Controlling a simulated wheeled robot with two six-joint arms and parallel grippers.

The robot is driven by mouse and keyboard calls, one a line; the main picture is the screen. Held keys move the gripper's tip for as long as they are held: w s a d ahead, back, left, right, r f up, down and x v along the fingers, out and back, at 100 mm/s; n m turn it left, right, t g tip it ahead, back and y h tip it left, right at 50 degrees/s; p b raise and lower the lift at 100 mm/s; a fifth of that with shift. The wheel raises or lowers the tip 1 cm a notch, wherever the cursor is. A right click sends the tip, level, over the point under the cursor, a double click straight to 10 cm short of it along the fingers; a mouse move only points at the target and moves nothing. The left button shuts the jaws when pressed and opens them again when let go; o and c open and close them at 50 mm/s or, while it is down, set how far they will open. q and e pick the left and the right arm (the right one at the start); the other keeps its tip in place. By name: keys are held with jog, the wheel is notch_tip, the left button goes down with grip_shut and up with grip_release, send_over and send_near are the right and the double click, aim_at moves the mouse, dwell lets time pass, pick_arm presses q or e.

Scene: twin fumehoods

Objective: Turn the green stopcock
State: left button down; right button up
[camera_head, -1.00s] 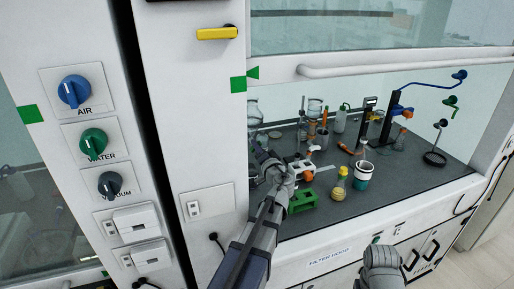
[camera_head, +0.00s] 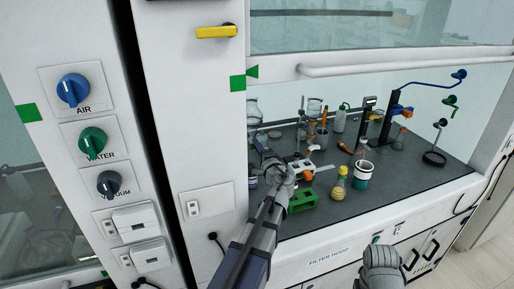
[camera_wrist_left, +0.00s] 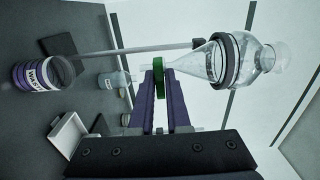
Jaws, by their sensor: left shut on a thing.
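The green stopcock (camera_wrist_left: 158,76) shows in the left wrist view below the narrow end of a clear glass funnel (camera_wrist_left: 225,62). My left gripper (camera_wrist_left: 159,82) has its two purple fingers closed on the stopcock, one on each side. In the head view my left gripper (camera_head: 258,148) reaches into the hood at its left side, near the clear glassware (camera_head: 254,112). The stopcock cannot be made out in the head view. A grey part of my right arm shows at the bottom of the head view, with no fingers visible.
A dark ring (camera_wrist_left: 228,62) on a metal rod (camera_wrist_left: 135,50) surrounds the funnel. A waste container (camera_wrist_left: 38,74) stands to the left in the wrist view. In the head view a green rack (camera_head: 303,200) and a yellow-filled flask (camera_head: 339,184) stand on the dark worktop (camera_head: 400,180).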

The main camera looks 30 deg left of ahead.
dwell(0.5)
pick_arm(q)
jog(key=c, duration=0.9)
grip_release()
jog(key=v, duration=0.7)
jog(key=shift+s+d, duration=0.25)
jog(key=shift+s, duration=0.05)
